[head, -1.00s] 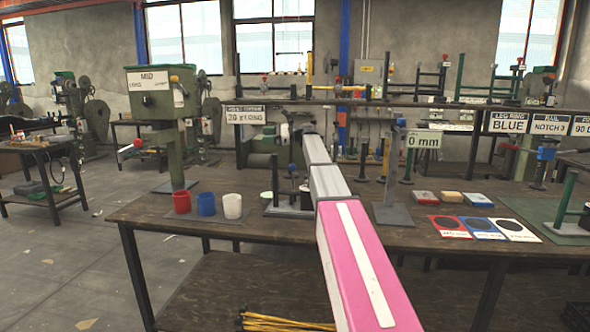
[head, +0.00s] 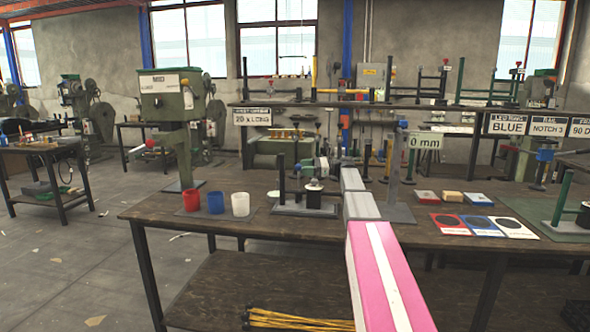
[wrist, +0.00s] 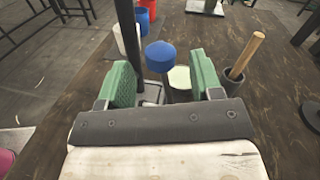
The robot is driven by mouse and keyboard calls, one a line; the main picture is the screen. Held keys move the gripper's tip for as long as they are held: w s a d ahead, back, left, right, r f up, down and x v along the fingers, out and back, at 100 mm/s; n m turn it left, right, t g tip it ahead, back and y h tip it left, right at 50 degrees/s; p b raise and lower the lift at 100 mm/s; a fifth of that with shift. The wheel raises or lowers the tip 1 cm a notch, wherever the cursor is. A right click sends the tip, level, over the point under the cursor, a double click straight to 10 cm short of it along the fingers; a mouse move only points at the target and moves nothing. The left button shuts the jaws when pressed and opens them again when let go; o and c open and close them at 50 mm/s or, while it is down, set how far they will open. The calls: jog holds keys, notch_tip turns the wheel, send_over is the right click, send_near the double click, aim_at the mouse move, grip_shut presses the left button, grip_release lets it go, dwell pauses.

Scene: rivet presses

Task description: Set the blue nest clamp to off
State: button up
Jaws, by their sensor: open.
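A round blue knob (wrist: 161,56) on a post shows in the wrist view, taken as the blue nest clamp. It stands between the two green fingers of my gripper (wrist: 163,66), with gaps on both sides. My gripper is open and holds nothing. In the head view the fixture base (head: 290,209) stands on the bench right of the cups. I cannot read the clamp's setting.
Red (head: 191,201), blue (head: 216,202) and white (head: 240,205) cups stand left of the fixture. A wooden handle (wrist: 246,54) rises from a dark holder close to my right finger. The tall green press (head: 170,100) stands at the bench's left. A grey-based stand (head: 397,213) is on the right.

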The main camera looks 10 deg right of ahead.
jog(key=shift+w+a, duration=0.15)
jog(key=shift+a, duration=1.1)
jog(key=shift+w+a, duration=0.15)
jog(key=shift+a, duration=1.05)
grip_shut()
